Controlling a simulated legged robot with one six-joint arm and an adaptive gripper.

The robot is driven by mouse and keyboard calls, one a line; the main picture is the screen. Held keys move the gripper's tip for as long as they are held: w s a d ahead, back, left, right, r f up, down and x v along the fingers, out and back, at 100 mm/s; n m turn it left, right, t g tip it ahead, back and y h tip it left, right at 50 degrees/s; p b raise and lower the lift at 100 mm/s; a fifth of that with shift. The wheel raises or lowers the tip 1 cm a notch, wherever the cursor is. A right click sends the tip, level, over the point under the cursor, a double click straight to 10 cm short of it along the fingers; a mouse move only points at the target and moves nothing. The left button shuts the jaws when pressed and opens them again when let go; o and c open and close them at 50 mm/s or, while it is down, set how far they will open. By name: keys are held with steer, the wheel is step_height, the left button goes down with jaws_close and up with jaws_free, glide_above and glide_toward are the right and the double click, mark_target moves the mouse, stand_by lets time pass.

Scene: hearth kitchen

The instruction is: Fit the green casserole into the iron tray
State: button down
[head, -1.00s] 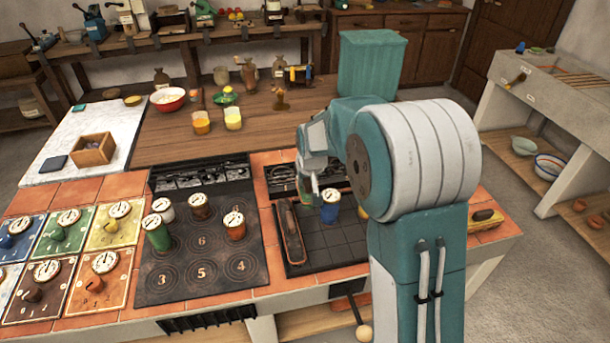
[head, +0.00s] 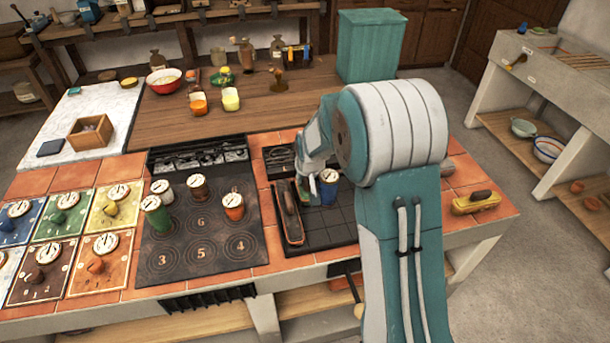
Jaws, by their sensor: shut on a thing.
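The iron tray (head: 328,235) is a black gridded tray set in the tiled counter. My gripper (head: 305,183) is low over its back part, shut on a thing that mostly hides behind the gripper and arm. A small green patch (head: 303,194) shows below the jaws and seems to be the green casserole. Whether it touches the tray cannot be told. A long orange casserole (head: 291,216) with a dark top lies along the tray's left side. A blue pot (head: 328,186) with a white dial lid stands in the tray just right of my gripper.
The black hob (head: 200,272) left of the tray holds several dial-lidded pots, including a green one (head: 155,216). A yellow casserole (head: 476,203) lies on the counter at right. A teal bin (head: 372,46) stands behind. The tray's front squares are clear.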

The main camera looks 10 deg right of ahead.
steer(key=shift+f, duration=0.45)
stand_by(0.4)
steer(key=shift+c, duration=2.2)
jaws_free()
steer(key=v, duration=1.2)
